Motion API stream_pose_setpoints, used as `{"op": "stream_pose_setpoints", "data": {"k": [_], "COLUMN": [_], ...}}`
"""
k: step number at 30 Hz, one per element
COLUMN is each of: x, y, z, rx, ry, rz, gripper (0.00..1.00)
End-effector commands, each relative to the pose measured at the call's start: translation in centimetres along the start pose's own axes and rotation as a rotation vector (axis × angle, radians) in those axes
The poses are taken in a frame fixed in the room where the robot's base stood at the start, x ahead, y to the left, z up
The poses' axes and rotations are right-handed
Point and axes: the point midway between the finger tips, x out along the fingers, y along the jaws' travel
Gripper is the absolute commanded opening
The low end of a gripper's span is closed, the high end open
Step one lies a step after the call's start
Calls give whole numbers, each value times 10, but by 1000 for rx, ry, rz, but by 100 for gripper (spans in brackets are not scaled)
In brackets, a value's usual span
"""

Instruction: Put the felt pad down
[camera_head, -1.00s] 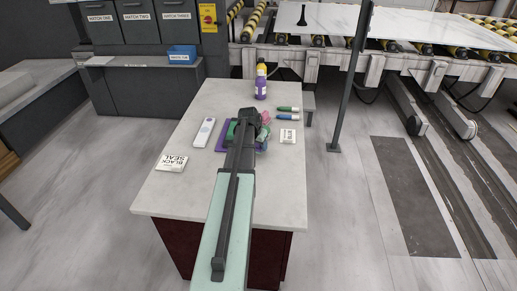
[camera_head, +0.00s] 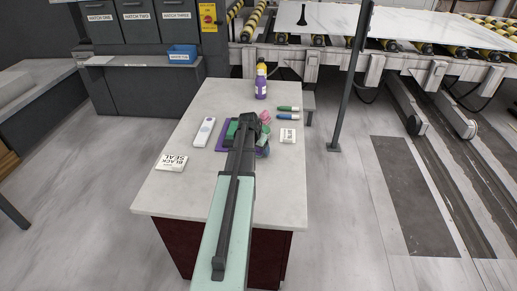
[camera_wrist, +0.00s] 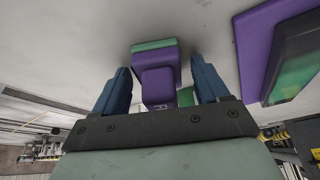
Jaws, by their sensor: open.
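The felt pad (camera_wrist: 155,88), a purple block with a green layer at its far end, is between the fingers of my gripper (camera_wrist: 160,66) in the wrist view. The two blue fingers stand apart, with a visible gap on each side of the block. The green layer faces the pale worktop; I cannot tell whether it touches it. In the head view my gripper (camera_head: 249,122) is over the middle of the worktop (camera_head: 178,205), and my arm hides most of what is under it. A purple tray (camera_wrist: 252,45) with a dark and green piece lies beside the pad.
A purple bottle (camera_head: 261,88) stands at the back. Green and blue markers (camera_head: 288,113) and a small white box (camera_head: 288,135) lie to the right. The front of the worktop is clear.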

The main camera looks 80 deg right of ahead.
Motion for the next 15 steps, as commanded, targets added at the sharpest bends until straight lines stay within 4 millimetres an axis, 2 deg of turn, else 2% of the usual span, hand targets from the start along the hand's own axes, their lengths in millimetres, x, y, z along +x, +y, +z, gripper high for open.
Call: {"op": "stream_pose_setpoints", "data": {"k": [8,15], "x": [-9,-44], "y": [0,0], "z": [-1,0], "rx": [0,0], "ry": [1,2], "rz": [-1,-1], "gripper": [74,74]}}
